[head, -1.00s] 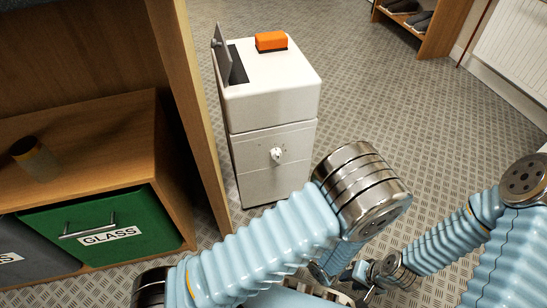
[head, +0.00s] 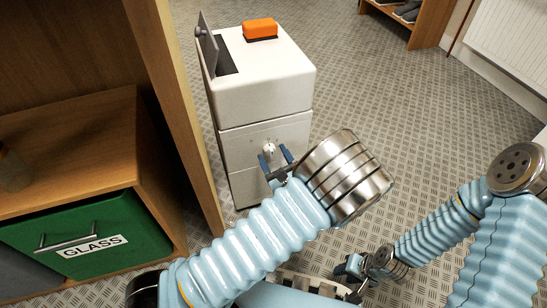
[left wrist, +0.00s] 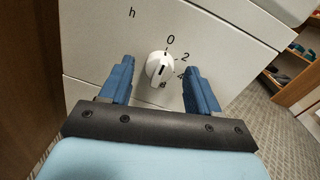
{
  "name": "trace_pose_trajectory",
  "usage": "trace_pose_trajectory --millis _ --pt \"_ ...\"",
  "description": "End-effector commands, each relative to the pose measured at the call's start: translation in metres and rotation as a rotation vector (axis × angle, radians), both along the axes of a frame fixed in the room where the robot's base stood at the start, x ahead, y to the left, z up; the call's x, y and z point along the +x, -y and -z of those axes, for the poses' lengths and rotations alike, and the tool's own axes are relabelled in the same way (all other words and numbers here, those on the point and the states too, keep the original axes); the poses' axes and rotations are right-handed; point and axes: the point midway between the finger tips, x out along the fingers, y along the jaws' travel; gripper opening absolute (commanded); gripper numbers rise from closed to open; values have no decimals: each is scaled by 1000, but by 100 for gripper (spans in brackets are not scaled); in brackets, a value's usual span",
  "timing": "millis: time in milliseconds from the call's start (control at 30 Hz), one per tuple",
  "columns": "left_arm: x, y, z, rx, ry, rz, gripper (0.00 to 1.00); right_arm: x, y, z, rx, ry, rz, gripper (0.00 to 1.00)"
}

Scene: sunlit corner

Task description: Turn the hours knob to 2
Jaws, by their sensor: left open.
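The hours knob (head: 269,149) is a white dial on the front of a white cabinet (head: 262,90). In the left wrist view the knob (left wrist: 157,69) sits below the "0" mark, with "2" and "4" to its right and an "h" at upper left.
An orange block (head: 260,28) and an upright grey flap (head: 207,45) are on the cabinet's top. A wooden shelf unit (head: 180,110) with a green GLASS bin (head: 90,240) stands close on the left. Patterned floor (head: 400,110) lies open to the right.

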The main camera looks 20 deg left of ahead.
Motion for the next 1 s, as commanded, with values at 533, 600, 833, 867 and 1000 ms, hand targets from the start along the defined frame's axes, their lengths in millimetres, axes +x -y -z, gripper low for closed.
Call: trace_pose_trajectory --millis 533,600,833,867,1000 --pt "5 -4 0 1 -1 0 34 0 0 1 0 0 0 38" --pt "5 -4 0 1 -1 0 23 0 0 1 0 0 0 38" --pt "5 -4 0 3 -2 0 6 0 0 0 0 0 0 38" --pt "4 -4 0 6 -4 0 6 0 0 0 0 0 0 38" --pt "4 -4 -1 30 -20 1 6 0 0 -5 0 -1 0 38"
